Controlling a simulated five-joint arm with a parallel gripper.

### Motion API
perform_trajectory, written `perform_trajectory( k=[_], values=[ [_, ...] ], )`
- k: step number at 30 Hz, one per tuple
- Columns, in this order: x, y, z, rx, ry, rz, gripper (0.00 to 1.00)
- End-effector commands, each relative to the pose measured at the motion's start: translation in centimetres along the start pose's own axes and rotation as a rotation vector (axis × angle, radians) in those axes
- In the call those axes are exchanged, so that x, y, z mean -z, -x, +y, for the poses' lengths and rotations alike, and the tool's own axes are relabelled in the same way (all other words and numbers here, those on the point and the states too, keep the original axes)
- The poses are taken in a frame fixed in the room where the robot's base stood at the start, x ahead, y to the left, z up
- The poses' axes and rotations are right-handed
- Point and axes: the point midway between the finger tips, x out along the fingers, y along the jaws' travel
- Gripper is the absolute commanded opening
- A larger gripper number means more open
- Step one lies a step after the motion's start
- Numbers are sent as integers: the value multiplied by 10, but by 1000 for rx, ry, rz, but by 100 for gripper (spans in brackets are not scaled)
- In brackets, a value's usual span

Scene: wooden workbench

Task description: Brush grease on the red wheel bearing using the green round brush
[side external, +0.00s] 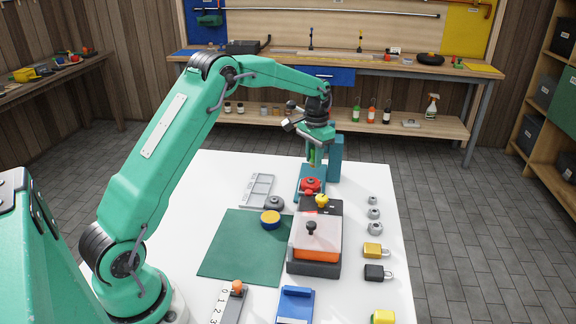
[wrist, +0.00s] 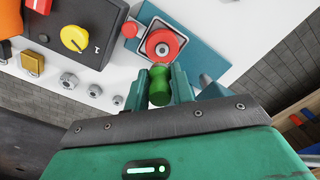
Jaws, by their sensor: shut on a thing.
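The red wheel bearing (side external: 311,185) is a round red ring with a pale centre, at the far end of the white table by a teal plate (side external: 302,195). It also shows in the wrist view (wrist: 163,45), just beyond my fingertips. My gripper (side external: 315,158) is shut on the green round brush (wrist: 159,88), whose green handle shows between the fingers in the wrist view. The gripper points down above the bearing. The brush's tip is mostly hidden in the wrist view, and I cannot tell whether it touches the bearing. A blue round tin with a yellow top (side external: 271,218) stands on the green mat.
A teal upright block (side external: 335,158) stands close behind my gripper. A dark device with a yellow knob (side external: 321,200) is just in front of the bearing. Several nuts (side external: 374,213) and padlocks (side external: 375,250) line the right side. The green mat (side external: 240,255) is largely bare.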

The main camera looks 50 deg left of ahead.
Motion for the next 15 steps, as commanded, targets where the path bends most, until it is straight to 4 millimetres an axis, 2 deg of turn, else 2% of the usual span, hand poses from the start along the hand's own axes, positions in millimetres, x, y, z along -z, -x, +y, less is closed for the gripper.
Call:
perform_trajectory(
  k=[15],
  values=[
    [-2,-48,-2,0,1,-1,1]
  ],
)
